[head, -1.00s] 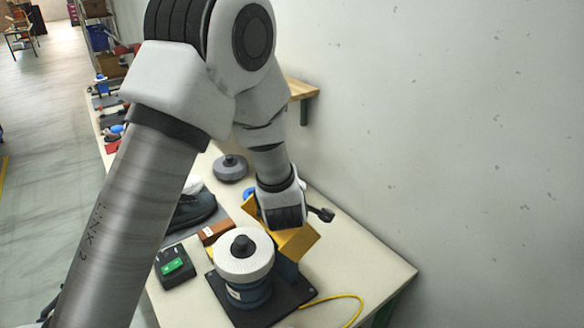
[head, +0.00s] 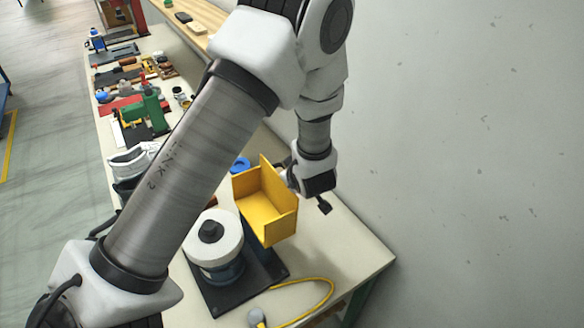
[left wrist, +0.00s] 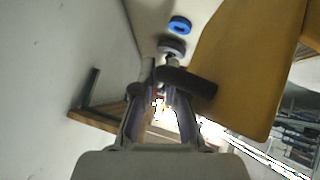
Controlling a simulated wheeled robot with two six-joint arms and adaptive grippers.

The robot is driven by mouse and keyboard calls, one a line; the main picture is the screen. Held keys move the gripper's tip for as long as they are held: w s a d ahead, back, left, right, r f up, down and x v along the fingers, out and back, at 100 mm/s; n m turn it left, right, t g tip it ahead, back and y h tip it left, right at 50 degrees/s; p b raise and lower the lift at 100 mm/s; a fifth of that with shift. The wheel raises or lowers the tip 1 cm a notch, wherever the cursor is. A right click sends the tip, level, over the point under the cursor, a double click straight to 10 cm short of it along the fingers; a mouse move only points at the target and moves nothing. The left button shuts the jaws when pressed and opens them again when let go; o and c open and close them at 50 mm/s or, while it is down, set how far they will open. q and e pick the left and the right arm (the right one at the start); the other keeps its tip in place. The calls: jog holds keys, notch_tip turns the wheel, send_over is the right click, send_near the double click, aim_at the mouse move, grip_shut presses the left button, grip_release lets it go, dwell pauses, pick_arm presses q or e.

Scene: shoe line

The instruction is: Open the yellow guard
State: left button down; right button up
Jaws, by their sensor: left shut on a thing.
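The yellow guard (head: 268,205) stands tipped back beside the machine with the white round wheel (head: 213,250) in the head view. Its hollow inside faces up and toward me, and the wheel's top is uncovered. In the left wrist view the guard (left wrist: 250,60) fills the right side, with a dark bar-like handle (left wrist: 195,86) at its edge. My left gripper (left wrist: 162,92) is shut on this handle. In the head view its wrist is just right of the guard and its fingertips are hidden. My right gripper is not in view.
The machine sits on a dark base plate (head: 232,290) with a yellow cable (head: 325,284) in front. A blue ring (head: 240,164) lies behind the guard. Shoes, tools and a green device (head: 152,108) line the bench farther back. A wall stands close on the right.

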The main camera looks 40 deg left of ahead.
pick_arm(q)
jog(key=shift+s+f, duration=0.1)
jog(key=c, duration=1.5)
grip_release()
jog(key=shift+d, duration=0.1)
